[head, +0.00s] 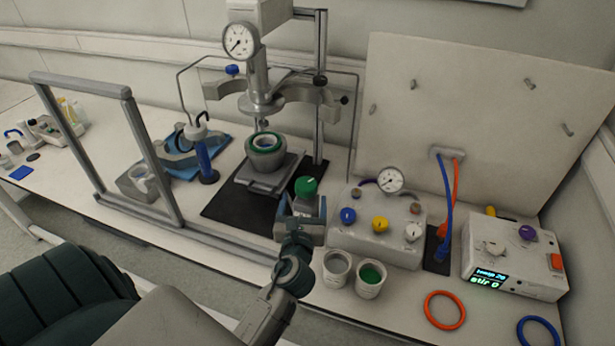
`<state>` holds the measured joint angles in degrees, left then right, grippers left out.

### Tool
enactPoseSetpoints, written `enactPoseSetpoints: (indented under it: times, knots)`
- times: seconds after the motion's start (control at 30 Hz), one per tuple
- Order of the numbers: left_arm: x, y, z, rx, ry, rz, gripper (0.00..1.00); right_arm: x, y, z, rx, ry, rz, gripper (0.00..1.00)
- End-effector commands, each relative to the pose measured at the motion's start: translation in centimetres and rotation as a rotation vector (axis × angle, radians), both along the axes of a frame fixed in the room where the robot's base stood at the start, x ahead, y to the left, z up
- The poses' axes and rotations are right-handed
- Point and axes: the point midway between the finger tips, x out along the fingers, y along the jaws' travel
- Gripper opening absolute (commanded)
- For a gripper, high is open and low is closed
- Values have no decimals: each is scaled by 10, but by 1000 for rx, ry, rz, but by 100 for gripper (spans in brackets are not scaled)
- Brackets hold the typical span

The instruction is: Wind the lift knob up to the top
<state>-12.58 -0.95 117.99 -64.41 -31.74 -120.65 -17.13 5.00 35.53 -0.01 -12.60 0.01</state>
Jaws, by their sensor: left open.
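A green knob (306,187), which looks like the lift knob, is at the front right of the reactor stand. My left gripper (303,205) is open right at this knob, its fingers just below and on either side of it in the picture. I cannot tell whether they touch it. The lift platform (262,181) carries a grey vessel (266,158) with a green ring on its rim. The vessel sits below the reactor head (263,103), with a visible gap between them. The knob's lower part is hidden by my gripper. My right gripper is not in view.
A valve box (378,238) with coloured knobs stands close right of my gripper, with two cups (337,268) in front. A grey frame (113,158) stands at left. A controller (513,262) and an orange ring (444,310) are at right.

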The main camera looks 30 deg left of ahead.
Motion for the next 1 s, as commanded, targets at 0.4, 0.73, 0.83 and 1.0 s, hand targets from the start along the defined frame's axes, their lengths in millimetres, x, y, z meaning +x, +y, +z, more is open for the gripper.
enactPoseSetpoints:
  times: [0.4, 0.73, 0.83, 1.0]
  knots:
    - [66, 36, 3, 0, -1, -1, 76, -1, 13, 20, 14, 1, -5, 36]
    - [81, 44, 1, -4, -2, -2, 76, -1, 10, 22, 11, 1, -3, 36]
    - [80, 44, 1, -4, -2, -2, 76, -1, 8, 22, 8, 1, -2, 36]
    - [80, 44, 1, -4, -2, -2, 54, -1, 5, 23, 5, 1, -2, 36]
